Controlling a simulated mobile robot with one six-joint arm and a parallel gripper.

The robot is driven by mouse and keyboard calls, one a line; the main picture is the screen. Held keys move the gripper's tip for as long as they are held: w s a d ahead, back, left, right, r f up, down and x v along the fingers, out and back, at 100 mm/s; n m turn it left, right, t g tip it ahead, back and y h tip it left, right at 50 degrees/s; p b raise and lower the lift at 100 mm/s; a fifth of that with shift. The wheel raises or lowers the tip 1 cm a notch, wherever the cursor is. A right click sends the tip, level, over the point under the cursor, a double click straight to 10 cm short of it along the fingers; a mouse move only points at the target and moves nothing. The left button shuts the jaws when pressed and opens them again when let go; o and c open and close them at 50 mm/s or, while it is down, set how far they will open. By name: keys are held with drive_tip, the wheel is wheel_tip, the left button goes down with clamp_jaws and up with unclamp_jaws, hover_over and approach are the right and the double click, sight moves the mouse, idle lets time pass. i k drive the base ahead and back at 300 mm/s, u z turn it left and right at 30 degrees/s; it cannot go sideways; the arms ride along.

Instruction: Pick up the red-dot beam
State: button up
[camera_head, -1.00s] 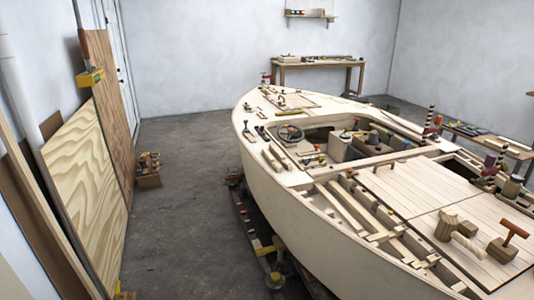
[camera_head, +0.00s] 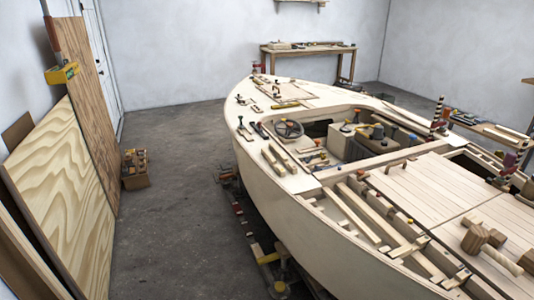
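Several pale wooden beams (camera_head: 352,216) lie in the long side opening of the plywood boat hull (camera_head: 262,190), at the lower middle of the head view. Small reddish spots show near them, one by the beams' far end (camera_head: 361,174) and one by the deck panel's edge (camera_head: 410,221). They are too small to tell which beam, if any, carries a red dot. Shorter beams (camera_head: 274,163) lie on the deck left of the cockpit. My gripper is not in view.
A mallet (camera_head: 476,238) lies on the planked deck panel (camera_head: 425,190). Plywood sheets (camera_head: 62,195) lean on the left wall, with a toolbox (camera_head: 135,170) on the floor. Bare floor (camera_head: 180,185) lies left of the hull. A workbench (camera_head: 308,50) stands behind.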

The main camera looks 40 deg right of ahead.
sight(291, 168)
drive_tip(key=u, duration=0.2)
drive_tip(key=i, duration=1.25)
drive_tip(key=u, duration=0.05)
